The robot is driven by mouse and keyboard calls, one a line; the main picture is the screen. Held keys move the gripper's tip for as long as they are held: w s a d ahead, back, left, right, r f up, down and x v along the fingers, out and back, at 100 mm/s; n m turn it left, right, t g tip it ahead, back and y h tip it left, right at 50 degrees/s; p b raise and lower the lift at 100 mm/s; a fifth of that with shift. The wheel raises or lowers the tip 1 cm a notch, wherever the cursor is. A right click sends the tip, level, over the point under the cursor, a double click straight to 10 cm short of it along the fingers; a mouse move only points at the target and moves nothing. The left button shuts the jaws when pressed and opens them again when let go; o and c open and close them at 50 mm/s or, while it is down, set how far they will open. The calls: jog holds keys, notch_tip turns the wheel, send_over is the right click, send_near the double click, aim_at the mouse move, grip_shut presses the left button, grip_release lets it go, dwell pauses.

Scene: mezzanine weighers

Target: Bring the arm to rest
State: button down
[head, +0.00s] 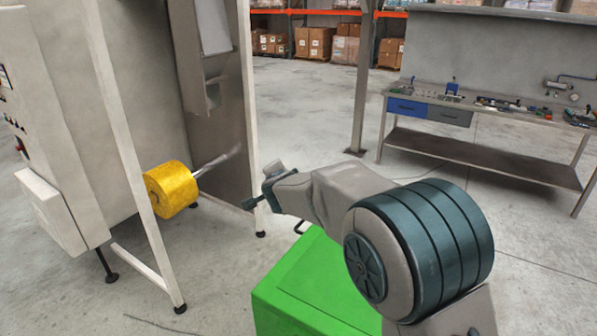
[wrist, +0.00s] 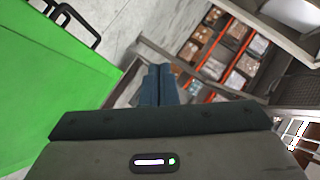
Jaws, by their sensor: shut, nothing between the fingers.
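My gripper (head: 251,203) is at the end of my arm in the middle of the head view, held in the air beside the upper edge of a green box (head: 300,278). In the wrist view the two dark fingers (wrist: 158,84) lie together with nothing between them. My arm reaches from the lower right of the head view toward the left. The gripper points toward a grey machine cabinet (head: 215,110) with a yellow cylinder (head: 172,188) on a metal shaft. The gripper appears apart from both.
The green box also shows in the wrist view (wrist: 55,85), with black handles (wrist: 75,20). A workbench (head: 480,105) with tools stands at the back right. A post (head: 362,80) stands before shelves of cartons (head: 315,42).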

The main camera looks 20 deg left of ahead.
jog(key=s+d+r+n+g+y+b, duration=0.1)
jog(key=s+d+r+n+b, duration=0.15)
jog(key=d, duration=0.85)
jog(key=s+d+r+n+g+b, duration=0.15)
jog(key=s+d, duration=0.25)
jog(key=d, duration=0.7)
jog(key=s+d+f+n+g+h+b, duration=0.1)
jog(key=s+d+f, duration=0.5)
jog(key=s+d, duration=0.6)
jog(key=s+d+f+n+g+h+b, duration=0.1)
jog(key=s+d+f+g+h, duration=0.3)
jog(key=s+d, duration=0.8)
notch_tip(320, 180, down, 2)
jog(key=shift+s+d+f+n+h, duration=0.2)
jog(key=shift+d+n+h, duration=0.15)
jog(key=shift+h, duration=0.35)
jog(key=shift+g, duration=0.25)
